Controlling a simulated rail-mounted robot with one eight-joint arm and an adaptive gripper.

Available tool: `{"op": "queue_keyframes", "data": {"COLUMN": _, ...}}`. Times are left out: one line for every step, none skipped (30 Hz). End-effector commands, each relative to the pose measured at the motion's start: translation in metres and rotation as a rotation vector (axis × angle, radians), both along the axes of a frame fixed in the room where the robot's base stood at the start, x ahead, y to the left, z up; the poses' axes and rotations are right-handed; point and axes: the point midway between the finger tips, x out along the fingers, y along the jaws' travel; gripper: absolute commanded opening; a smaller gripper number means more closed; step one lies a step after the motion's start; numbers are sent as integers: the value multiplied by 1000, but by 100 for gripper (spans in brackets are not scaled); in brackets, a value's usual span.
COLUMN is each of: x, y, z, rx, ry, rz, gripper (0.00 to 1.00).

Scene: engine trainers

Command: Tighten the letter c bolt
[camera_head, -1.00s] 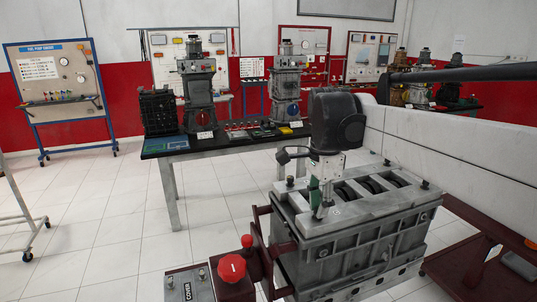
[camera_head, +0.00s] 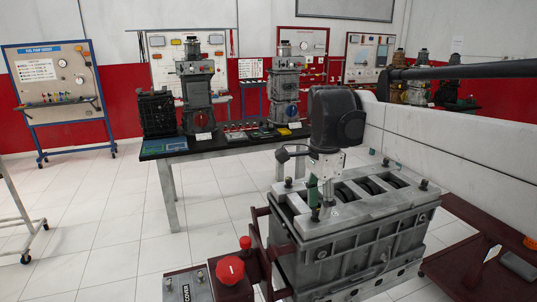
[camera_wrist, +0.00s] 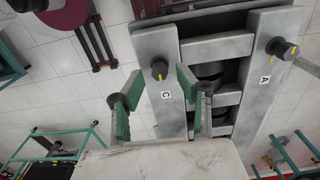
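The letter C bolt (camera_wrist: 160,68) has a dark round head with a yellow mark. It stands on the grey engine block (camera_wrist: 180,125), beside a white label with the letter C (camera_wrist: 165,95). In the wrist view my gripper (camera_wrist: 159,82) is open, with its green fingers apart on either side of the bolt's line; I cannot tell whether they touch it. In the head view my gripper (camera_head: 321,203) points down over the block's near left part (camera_head: 310,228), and the bolt there cannot be made out behind it.
The letter A bolt (camera_wrist: 279,48) stands at the right in the wrist view. A red knob (camera_head: 230,269) on a stand is in front of the block. A dark table (camera_head: 150,153) with engine parts stands behind. The floor at left is largely clear.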

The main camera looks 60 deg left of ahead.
Motion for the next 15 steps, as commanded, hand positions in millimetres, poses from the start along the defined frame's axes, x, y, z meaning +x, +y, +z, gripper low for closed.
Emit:
{"op": "queue_keyframes", "data": {"x": -8, "y": 1, "z": 8, "rx": 0, "ry": 0, "rz": 11, "gripper": 34}}
{"op": "queue_keyframes", "data": {"x": -8, "y": 1, "z": 12, "rx": 0, "ry": 0, "rz": 10, "gripper": 34}}
{"op": "queue_keyframes", "data": {"x": -8, "y": 1, "z": 19, "rx": 0, "ry": 0, "rz": 10, "gripper": 34}}
{"op": "queue_keyframes", "data": {"x": -8, "y": 1, "z": 24, "rx": 0, "ry": 0, "rz": 10, "gripper": 34}}
{"op": "queue_keyframes", "data": {"x": -8, "y": 1, "z": 30, "rx": 0, "ry": 0, "rz": 10, "gripper": 34}}
{"op": "queue_keyframes", "data": {"x": -7, "y": 1, "z": 38, "rx": 0, "ry": 0, "rz": 9, "gripper": 34}}
{"op": "queue_keyframes", "data": {"x": -7, "y": 1, "z": 44, "rx": 0, "ry": 0, "rz": 9, "gripper": 34}}
{"op": "queue_keyframes", "data": {"x": -7, "y": 1, "z": 51, "rx": 0, "ry": 0, "rz": 9, "gripper": 34}}
{"op": "queue_keyframes", "data": {"x": -7, "y": 0, "z": 59, "rx": 0, "ry": 0, "rz": 8, "gripper": 34}}
{"op": "queue_keyframes", "data": {"x": -7, "y": 1, "z": 65, "rx": 0, "ry": 0, "rz": 8, "gripper": 34}}
{"op": "queue_keyframes", "data": {"x": -6, "y": 0, "z": 70, "rx": 0, "ry": 0, "rz": 8, "gripper": 34}}
{"op": "queue_keyframes", "data": {"x": -6, "y": 0, "z": 78, "rx": 0, "ry": -1, "rz": 7, "gripper": 34}}
{"op": "queue_keyframes", "data": {"x": -6, "y": 0, "z": 83, "rx": 0, "ry": -1, "rz": 7, "gripper": 34}}
{"op": "queue_keyframes", "data": {"x": -6, "y": 0, "z": 88, "rx": 0, "ry": -1, "rz": 7, "gripper": 34}}
{"op": "queue_keyframes", "data": {"x": -6, "y": 0, "z": 93, "rx": 0, "ry": -1, "rz": 7, "gripper": 34}}
